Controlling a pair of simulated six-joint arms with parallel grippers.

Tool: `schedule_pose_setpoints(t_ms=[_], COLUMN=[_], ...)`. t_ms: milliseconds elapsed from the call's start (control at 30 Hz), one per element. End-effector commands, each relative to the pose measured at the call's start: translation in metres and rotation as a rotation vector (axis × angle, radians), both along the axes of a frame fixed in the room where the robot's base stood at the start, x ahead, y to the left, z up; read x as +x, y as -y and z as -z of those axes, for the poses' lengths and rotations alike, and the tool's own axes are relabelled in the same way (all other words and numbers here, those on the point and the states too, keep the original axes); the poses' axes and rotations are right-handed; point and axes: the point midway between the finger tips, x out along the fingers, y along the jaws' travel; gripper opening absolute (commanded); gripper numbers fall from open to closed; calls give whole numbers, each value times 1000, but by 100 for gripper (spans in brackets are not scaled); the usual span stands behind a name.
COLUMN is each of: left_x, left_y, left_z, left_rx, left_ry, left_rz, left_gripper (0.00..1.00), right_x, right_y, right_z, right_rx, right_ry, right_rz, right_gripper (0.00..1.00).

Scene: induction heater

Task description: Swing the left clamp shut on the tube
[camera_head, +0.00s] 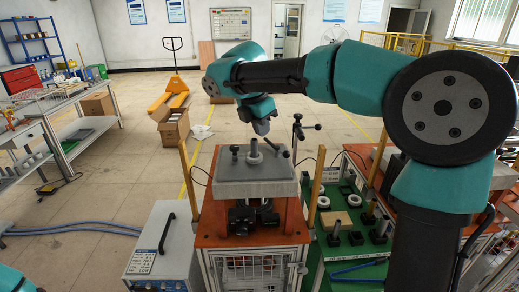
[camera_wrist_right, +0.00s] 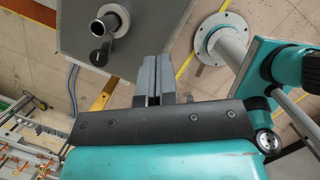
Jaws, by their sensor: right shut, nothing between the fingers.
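The grey metal tube (camera_head: 254,150) stands upright on the grey plate (camera_head: 240,188) of the heater stand. A small dark clamp part (camera_head: 234,150) sits on the plate left of the tube. On the right, a black clamp (camera_head: 298,130) with a knobbed handle stands up. My right gripper (camera_head: 262,128) hangs just above and right of the tube, shut and empty. In the right wrist view, its fingers (camera_wrist_right: 159,78) are together over the plate's edge, and the tube's open end (camera_wrist_right: 113,16) shows with a dark part beside it (camera_wrist_right: 100,54). My left gripper is out of view.
Yellow posts (camera_head: 316,180) rise beside the orange-topped stand (camera_head: 210,226). A green board (camera_head: 350,258) with rings and blocks lies to the right. A grey box with a black handle (camera_head: 160,250) stands at left. My right arm spans the upper right.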

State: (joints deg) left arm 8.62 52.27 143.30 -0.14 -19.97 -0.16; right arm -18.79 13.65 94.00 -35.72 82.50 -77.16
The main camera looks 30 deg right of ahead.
Motion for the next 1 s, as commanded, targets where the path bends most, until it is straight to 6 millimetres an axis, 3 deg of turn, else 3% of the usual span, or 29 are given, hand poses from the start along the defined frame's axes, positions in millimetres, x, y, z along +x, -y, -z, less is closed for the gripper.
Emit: schedule_pose_setpoints(t_ms=[167, 567, 767, 1000], left_x=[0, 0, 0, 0], left_y=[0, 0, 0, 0], left_z=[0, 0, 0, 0], left_rx=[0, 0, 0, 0], left_ry=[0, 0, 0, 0], left_rz=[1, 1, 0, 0], left_gripper=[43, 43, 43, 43], right_x=[-2, -2, -1, 2], right_y=[9, 9, 15, 27], right_z=[-9, -4, 15, 53], right_rx=[-14, -15, -14, -15], right_ry=[-5, -7, -9, -9], right_rz=[32, 30, 31, 31], right_gripper=[0, 0, 0, 0])
